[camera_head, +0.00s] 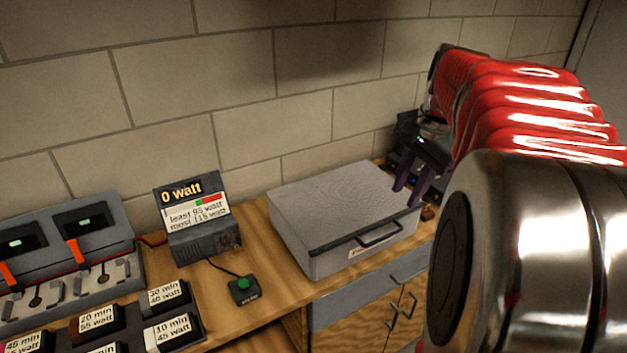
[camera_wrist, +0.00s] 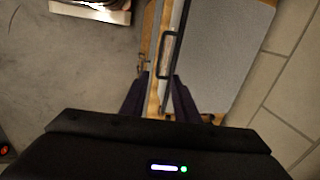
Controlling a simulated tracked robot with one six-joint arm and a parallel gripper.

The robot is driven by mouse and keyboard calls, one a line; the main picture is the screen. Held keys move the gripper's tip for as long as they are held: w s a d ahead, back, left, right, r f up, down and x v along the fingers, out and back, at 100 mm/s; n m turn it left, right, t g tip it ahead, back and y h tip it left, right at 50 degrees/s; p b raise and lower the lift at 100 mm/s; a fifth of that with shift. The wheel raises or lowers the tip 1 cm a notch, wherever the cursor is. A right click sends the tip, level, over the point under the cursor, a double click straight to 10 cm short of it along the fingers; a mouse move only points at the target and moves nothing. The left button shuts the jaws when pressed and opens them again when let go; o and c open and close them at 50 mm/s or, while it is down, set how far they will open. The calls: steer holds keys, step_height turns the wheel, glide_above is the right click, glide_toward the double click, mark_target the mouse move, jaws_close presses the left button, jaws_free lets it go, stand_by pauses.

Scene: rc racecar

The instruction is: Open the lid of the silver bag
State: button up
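The silver bag (camera_head: 335,205) is a grey box-shaped case with a flat, textured lid, standing on the wooden counter. Its lid looks shut. A dark handle (camera_head: 368,238) is on its front side. The case also shows in the wrist view (camera_wrist: 225,50), with the handle (camera_wrist: 167,54) beyond my fingers. My gripper (camera_head: 406,192) has two dark purple fingers, apart and pointing down near the case's right end. In the wrist view my gripper (camera_wrist: 159,82) is open, with a finger on either side of the case's front edge.
A meter reading "0 watt" (camera_head: 195,215) and a green button box (camera_head: 243,289) stand left of the case. Labelled battery packs (camera_head: 170,310) and a charger (camera_head: 75,255) are further left. A brick wall is behind; a drawer (camera_head: 372,290) is below the case.

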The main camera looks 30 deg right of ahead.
mark_target(389, 234)
steer(key=shift+d, duration=0.3)
steer(key=w+f, duration=0.1)
steer(key=f, duration=0.8)
steer(key=w+f, duration=0.1)
steer(key=f, duration=0.3)
steer(key=shift+w+f, duration=0.25)
steer(key=shift+w, duration=0.05)
steer(key=shift+c, duration=0.3)
jaws_close()
